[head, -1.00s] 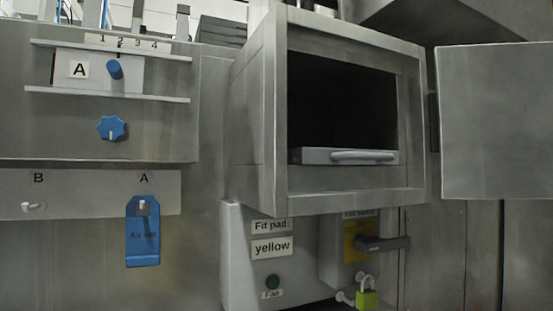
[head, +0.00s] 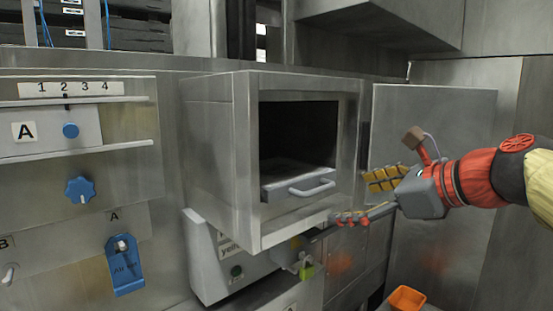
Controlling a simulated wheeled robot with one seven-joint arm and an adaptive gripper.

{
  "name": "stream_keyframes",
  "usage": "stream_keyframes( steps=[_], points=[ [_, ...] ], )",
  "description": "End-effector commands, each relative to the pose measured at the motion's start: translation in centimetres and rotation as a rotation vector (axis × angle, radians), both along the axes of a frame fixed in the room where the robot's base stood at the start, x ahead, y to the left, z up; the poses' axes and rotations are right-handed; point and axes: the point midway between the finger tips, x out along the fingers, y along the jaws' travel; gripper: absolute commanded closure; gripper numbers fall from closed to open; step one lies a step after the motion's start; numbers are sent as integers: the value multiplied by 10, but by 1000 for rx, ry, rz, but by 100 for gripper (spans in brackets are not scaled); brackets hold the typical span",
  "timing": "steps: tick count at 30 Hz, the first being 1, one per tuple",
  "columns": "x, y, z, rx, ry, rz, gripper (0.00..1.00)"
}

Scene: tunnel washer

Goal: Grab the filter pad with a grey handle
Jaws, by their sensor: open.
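The filter pad (head: 275,190) is a flat grey slab with a grey bar handle (head: 312,183) on its front. It lies at the bottom of the dark opening in the open metal housing (head: 222,150). My gripper (head: 352,199) is open and empty, to the right of the handle and apart from it in the picture. One finger is above and the other below, both pointing left. How far my gripper is from the handle in depth is hard to tell. The pad's rear is in shadow.
The housing's door (head: 435,120) stands open at right, behind my gripper. An orange bin (head: 405,299) is at the bottom right.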

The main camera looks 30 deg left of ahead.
Motion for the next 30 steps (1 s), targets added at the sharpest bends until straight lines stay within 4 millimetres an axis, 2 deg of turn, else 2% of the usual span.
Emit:
stream_keyframes(
  steps=[1,5,14,24,30],
  points=[
    [4,7,15,36,30,-5,5],
    [9,18,29,92,77,-15,5],
    [20,43,18,98,84,-16,5],
    [32,80,0,98,81,-17,5],
    [34,83,-2,98,80,-20,5]
  ],
)
